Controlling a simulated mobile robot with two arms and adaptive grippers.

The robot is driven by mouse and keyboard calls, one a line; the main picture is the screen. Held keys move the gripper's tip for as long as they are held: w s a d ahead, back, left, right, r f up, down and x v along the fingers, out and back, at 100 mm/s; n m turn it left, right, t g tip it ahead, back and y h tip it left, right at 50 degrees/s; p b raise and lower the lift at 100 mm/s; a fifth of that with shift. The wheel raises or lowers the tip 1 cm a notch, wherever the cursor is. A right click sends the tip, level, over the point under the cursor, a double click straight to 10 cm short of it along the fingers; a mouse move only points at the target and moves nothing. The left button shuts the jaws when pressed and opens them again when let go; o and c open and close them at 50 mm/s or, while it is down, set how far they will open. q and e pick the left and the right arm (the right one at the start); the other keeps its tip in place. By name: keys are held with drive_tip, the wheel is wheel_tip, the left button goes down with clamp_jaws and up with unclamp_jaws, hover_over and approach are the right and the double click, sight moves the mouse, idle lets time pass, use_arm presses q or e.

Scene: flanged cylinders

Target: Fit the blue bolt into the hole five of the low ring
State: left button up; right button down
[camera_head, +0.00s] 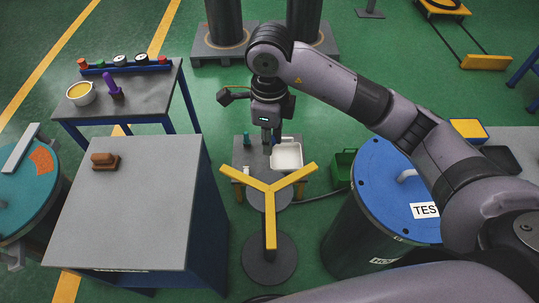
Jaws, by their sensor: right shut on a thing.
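My right gripper (267,133) points down above a small low table (242,158). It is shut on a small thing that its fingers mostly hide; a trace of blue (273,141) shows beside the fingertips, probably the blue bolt. A low round grey disc (256,198) sits in front of that table, partly covered by a yellow three-armed stand top; I cannot tell whether it is the low ring, and no hole numbers are readable. My left gripper is not in view.
A white tray (287,155) and a small teal item (246,140) are on the low table. The yellow three-armed stand (270,225) rises in front. A blue-lidded drum (380,200) stands right, a grey-topped cabinet (135,215) left, and a green crate (343,167) between table and drum.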

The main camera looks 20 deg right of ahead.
drive_tip(key=shift+r, duration=0.85)
drive_tip(key=shift+d, duration=0.1)
drive_tip(key=s+d+n, duration=0.2)
drive_tip(key=s+n, duration=0.2)
drive_tip(key=n, duration=0.8)
drive_tip(key=s+d+f+n, duration=0.1)
drive_tip(key=s+d+n, duration=0.2)
drive_tip(key=n, duration=0.9)
drive_tip(key=shift+s+d, duration=0.35)
drive_tip(key=shift+s, duration=0.25)
